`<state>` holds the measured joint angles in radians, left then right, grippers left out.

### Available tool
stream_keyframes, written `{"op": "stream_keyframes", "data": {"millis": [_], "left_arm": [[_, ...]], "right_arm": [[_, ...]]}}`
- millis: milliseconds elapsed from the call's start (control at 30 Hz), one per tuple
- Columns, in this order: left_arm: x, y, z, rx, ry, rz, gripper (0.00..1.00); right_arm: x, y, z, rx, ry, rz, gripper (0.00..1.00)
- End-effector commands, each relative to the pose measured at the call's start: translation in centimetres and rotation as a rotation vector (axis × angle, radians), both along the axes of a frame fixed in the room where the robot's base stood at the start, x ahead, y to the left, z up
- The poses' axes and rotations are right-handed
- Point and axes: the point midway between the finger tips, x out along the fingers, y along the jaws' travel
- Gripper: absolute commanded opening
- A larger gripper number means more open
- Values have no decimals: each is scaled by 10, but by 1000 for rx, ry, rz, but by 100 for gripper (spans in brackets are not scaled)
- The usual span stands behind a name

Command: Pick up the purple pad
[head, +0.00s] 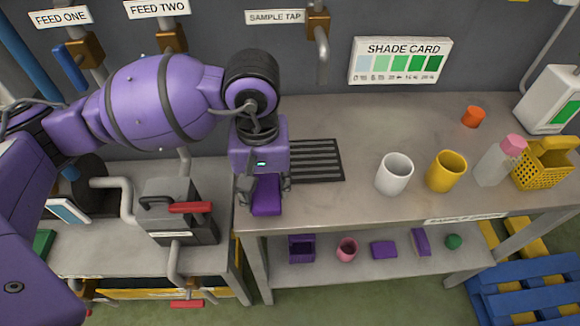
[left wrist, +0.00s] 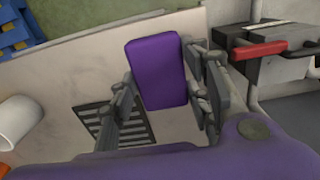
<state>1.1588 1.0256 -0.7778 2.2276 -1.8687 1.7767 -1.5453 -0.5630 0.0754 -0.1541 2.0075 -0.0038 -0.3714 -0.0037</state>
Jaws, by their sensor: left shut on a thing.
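A purple pad (head: 267,198) is between the fingers of my left gripper (head: 265,186), at the front left of the grey bench, beside the slotted black grate. The left wrist view shows the purple pad (left wrist: 157,72) as a rounded block, with the fingers of the left gripper (left wrist: 160,88) shut on its two sides. Whether the pad touches the bench top is hard to tell. Another purple pad (head: 383,249) lies flat on the lower shelf. A purple block (head: 420,241) leans or stands beside it. My right gripper is not in view.
The bench top (head: 335,200) holds a white cup (head: 394,174), a yellow cup (head: 446,171), a pink-capped bottle (head: 497,161), a yellow basket (head: 545,166) and an orange cap (head: 472,117). A valve with a red handle (head: 190,207) stands left. The bench middle is clear.

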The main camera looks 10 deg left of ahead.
Motion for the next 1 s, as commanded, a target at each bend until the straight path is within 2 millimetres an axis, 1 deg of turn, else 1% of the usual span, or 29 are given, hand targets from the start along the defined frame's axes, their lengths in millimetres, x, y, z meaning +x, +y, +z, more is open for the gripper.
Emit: {"op": "stream_keyframes", "data": {"millis": [33,67,300,400,533,600,800,900,1000], "left_arm": [[-2,-2,10,-1,-3,-3,23],[-7,-4,15,-2,-4,-5,23],[-48,-19,67,-1,-7,-6,23],[-69,-26,74,-1,-3,-7,23],[-91,-34,85,-1,-3,-7,23],[-95,-34,91,2,1,0,23],[-107,-39,99,1,-5,2,23],[-112,-41,103,0,-9,1,23],[-122,-45,105,0,-7,-1,23]], "right_arm": [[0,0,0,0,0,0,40],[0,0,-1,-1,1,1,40],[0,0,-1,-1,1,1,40],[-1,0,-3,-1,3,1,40],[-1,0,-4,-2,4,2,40],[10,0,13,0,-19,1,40],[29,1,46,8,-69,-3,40],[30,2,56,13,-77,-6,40],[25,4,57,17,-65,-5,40]]}}
